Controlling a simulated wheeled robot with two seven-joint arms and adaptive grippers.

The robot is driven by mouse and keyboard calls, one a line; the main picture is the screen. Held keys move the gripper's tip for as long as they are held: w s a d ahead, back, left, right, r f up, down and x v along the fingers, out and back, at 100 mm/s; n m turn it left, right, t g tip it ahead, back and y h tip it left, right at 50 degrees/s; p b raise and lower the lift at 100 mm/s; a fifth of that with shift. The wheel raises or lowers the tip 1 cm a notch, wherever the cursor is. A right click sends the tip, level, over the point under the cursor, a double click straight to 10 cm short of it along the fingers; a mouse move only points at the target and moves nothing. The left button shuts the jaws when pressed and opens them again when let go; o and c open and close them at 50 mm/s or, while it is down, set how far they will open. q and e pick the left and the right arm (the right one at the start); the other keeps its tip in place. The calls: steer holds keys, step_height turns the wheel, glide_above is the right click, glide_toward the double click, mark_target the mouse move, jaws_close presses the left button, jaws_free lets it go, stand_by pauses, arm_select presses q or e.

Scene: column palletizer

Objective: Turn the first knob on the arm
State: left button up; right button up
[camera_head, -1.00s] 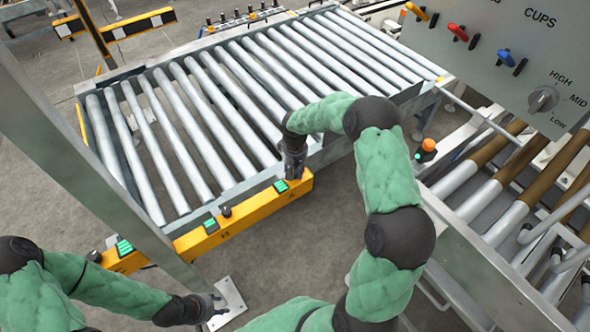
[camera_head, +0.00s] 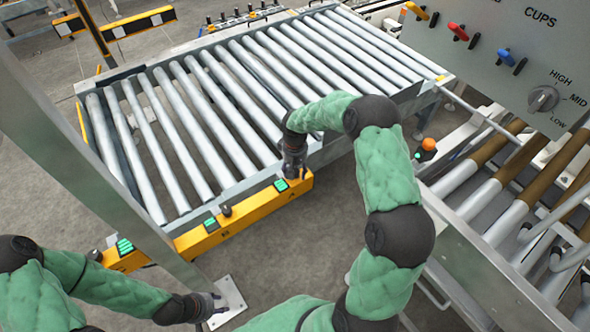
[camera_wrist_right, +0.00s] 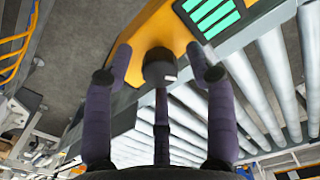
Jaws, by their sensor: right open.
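The yellow bar (camera_head: 245,213) runs along the front end of the roller conveyor and carries black knobs beside green-lit panels. One dark knob (camera_head: 226,210) shows near letter B and another (camera_head: 94,255) at the left end. My right gripper (camera_head: 295,170) points down at the bar's right end, near letter A, and hides what is beneath it. In the right wrist view a black knob (camera_wrist_right: 158,64) stands between the spread, open fingers of that gripper (camera_wrist_right: 160,58); contact cannot be told. My left gripper (camera_head: 215,306) is low, by the post's foot plate; its fingers are too small to judge.
The roller conveyor (camera_head: 230,105) lies beyond the bar. A grey post (camera_head: 95,160) stands at left on a foot plate (camera_head: 228,300). A control panel (camera_head: 500,50) with coloured levers and a dial is at upper right, above another conveyor (camera_head: 505,220).

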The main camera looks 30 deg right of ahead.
step_height(320, 180, up, 12)
stand_by(0.6)
stand_by(0.4)
